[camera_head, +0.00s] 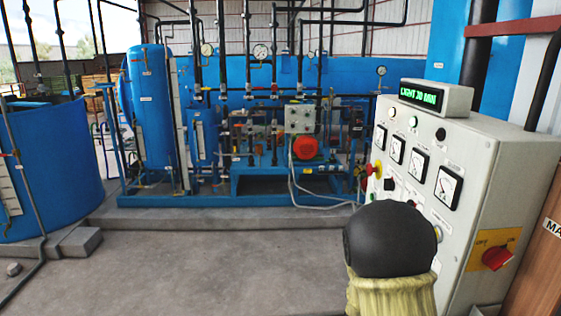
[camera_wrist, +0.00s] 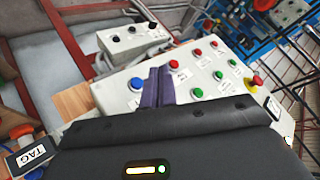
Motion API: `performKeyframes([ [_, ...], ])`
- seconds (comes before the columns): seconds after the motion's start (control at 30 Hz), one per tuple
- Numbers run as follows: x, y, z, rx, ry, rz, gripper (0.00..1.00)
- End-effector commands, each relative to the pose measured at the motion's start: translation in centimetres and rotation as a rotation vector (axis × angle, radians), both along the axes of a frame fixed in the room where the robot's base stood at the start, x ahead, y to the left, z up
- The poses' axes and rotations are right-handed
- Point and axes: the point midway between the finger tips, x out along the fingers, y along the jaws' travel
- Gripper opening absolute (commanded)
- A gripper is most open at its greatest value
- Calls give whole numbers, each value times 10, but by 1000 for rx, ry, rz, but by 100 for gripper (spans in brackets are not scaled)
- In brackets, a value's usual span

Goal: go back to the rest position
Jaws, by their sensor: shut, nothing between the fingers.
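My gripper (camera_wrist: 158,75) shows in the wrist view. Its two dark fingers are together with nothing between them. They point over the sloped button panel of a pale control cabinet (camera_wrist: 112,95); whether they touch it I cannot tell. A blue button (camera_wrist: 137,83) is left of the fingers, with red and green buttons to the right. A red mushroom button (camera_wrist: 257,80) sits on a yellow base at the panel's right. In the head view the gripper is not visible. The pale control cabinet (camera_head: 500,170) stands at the right there, with gauges, lamps and a red rotary switch (camera_head: 497,257).
A green display (camera_head: 418,96) on the cabinet reads "LIGHT 20 MIN". A blue skid (camera_head: 230,190) with tanks, pipes and a red round motor (camera_head: 305,147) stands behind. A large blue tank (camera_head: 50,170) is at left. The concrete floor (camera_head: 200,260) in front is mostly clear.

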Motion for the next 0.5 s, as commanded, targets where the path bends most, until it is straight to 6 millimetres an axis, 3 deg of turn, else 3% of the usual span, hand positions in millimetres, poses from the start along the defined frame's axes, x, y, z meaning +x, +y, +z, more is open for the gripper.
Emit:
performKeyframes([
  [0.3,-103,68,23,-52,428,558,0],
  [0.5,-180,84,37,-162,655,893,0],
])
